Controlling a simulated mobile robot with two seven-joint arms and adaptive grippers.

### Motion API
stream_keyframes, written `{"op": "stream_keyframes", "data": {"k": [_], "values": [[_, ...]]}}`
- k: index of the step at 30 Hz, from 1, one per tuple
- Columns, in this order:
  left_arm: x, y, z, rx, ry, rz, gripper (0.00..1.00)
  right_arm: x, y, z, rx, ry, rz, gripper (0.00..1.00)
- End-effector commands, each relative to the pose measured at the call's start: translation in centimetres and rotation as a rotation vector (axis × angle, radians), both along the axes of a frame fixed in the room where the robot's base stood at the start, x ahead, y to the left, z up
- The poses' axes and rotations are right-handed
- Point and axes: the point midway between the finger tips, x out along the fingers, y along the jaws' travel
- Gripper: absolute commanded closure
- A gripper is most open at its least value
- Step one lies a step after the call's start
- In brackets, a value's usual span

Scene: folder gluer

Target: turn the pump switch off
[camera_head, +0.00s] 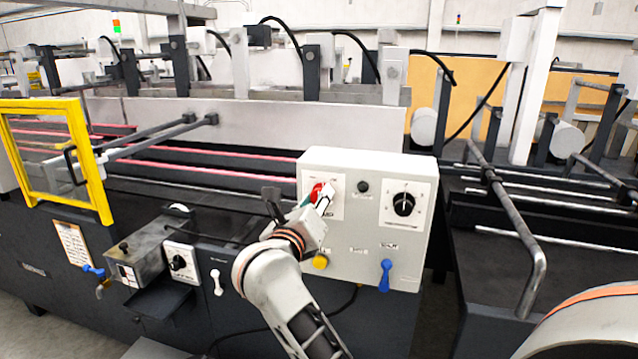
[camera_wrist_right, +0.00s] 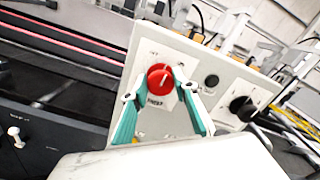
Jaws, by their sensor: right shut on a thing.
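The pump switch is a red round knob (camera_head: 317,193) on a white plate at the upper left of the pale control box (camera_head: 365,160). In the right wrist view the red knob (camera_wrist_right: 160,77) shows large, with a light pointer line on its face. My right gripper (camera_head: 322,197) is at the knob, its teal fingers (camera_wrist_right: 160,97) on either side of it and shut on it. The fingers and hand hide part of the knob and its label in the head view. My left gripper is not in view.
A black rotary knob (camera_head: 403,204) and a small black button (camera_head: 362,187) sit to the right on the same box. A blue lever (camera_head: 385,275) and a yellow knob (camera_head: 320,262) are below. A yellow-framed guard (camera_head: 104,170) stands at the left.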

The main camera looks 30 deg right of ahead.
Motion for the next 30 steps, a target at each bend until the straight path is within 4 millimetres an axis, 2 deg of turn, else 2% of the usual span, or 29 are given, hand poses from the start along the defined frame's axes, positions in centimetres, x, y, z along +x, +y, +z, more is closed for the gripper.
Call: {"op": "stream_keyframes", "data": {"k": [1, 7, 12, 15, 30], "values": [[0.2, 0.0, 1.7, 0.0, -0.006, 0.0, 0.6, 0.0, -0.1, 0.5, -0.028, 0.039, -0.001, 0.93], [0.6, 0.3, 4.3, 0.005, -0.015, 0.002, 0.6, 0.1, 0.0, 0.1, -0.148, 0.181, -0.001, 0.93], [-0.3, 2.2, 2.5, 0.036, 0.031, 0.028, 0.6, 0.1, 0.0, -0.1, -0.243, 0.291, -0.001, 0.93], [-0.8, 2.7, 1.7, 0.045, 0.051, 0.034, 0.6, 0.1, 0.0, -0.2, -0.292, 0.345, -0.002, 0.93], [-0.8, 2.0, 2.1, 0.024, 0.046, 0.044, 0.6, 0.1, 0.0, -0.2, -0.42, 0.493, -0.002, 0.93]]}}
